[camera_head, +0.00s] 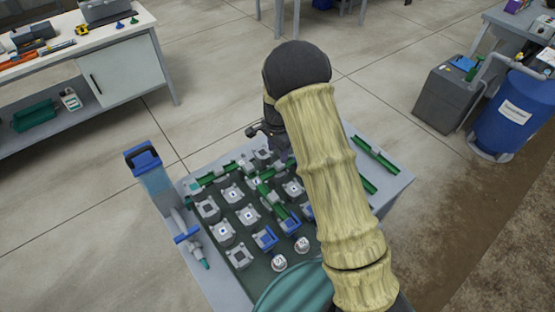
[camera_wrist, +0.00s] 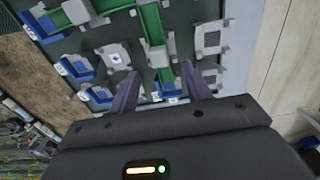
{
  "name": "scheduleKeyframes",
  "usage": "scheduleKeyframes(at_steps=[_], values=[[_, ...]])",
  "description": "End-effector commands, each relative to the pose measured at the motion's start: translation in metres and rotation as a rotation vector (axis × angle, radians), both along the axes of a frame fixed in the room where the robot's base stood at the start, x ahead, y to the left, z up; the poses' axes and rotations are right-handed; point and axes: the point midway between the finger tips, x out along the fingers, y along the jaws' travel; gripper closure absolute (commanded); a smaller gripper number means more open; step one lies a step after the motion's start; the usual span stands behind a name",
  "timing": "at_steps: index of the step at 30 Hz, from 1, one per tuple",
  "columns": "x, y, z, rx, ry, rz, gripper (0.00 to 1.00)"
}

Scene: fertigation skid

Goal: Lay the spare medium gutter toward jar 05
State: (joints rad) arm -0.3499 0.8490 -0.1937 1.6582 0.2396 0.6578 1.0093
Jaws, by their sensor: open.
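Green gutters lie on the dark green board (camera_head: 262,268) in the head view. One long green gutter (camera_head: 375,156) lies apart at the table's right side, and a shorter green piece (camera_head: 366,185) is beside it. I cannot tell which is the spare medium one. Small white round pieces (camera_head: 279,262) sit at the board's near edge; no number for jar 05 is legible. My gripper (camera_head: 268,130) is over the far part of the board, partly hidden by my arm. In the wrist view my gripper (camera_wrist: 160,88) is open and empty, its fingers pointing at a green gutter (camera_wrist: 152,30).
Several grey square holders (camera_head: 207,209) and blue-fronted holders (camera_head: 265,239) crowd the board. A blue-topped clear column (camera_head: 155,180) stands at the table's left edge. A workbench (camera_head: 110,40) is far left; a blue barrel (camera_head: 515,112) and grey box (camera_head: 443,97) are right. Floor between is clear.

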Motion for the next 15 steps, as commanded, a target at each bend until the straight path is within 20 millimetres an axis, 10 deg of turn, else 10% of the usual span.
scheduleKeyframes(at_steps=[15], values=[[0.000,0.000,0.065,-0.001,-0.001,0.001,0.51]])
